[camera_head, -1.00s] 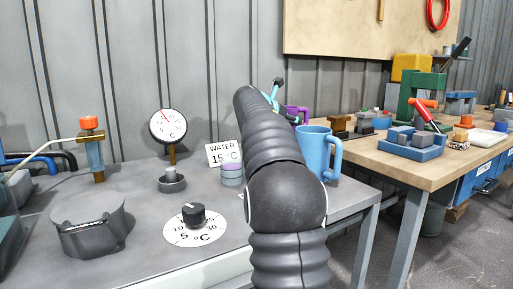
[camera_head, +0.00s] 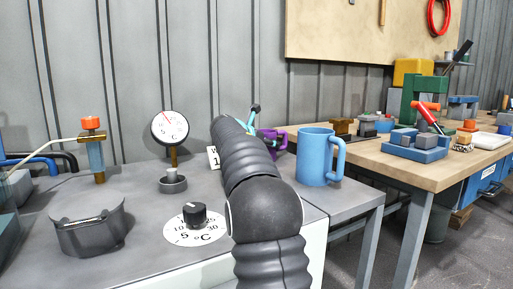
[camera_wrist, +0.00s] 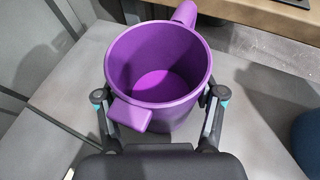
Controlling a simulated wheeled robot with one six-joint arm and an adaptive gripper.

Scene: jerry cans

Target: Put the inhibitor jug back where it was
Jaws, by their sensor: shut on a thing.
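The purple jug (camera_head: 274,142) shows behind my arm in the head view, left of the blue jug (camera_head: 316,158). In the wrist view the purple jug (camera_wrist: 160,85) is upright and looks empty, with its handle at the top and a spout towards me. My gripper (camera_wrist: 159,112) is shut on it, one finger on each side. I see no inhibitor label on either jug. The blue jug stands upright on the grey bench, apart from the purple one. My arm hides the purple jug's base in the head view, so I cannot tell whether it touches the bench.
A dial gauge (camera_head: 170,128), a temperature knob (camera_head: 194,214) and a lidded metal pot (camera_head: 87,222) are on the grey bench (camera_head: 140,190). My arm mostly hides a white card (camera_head: 213,158). A wooden workbench (camera_head: 385,158) with tools stands to the right.

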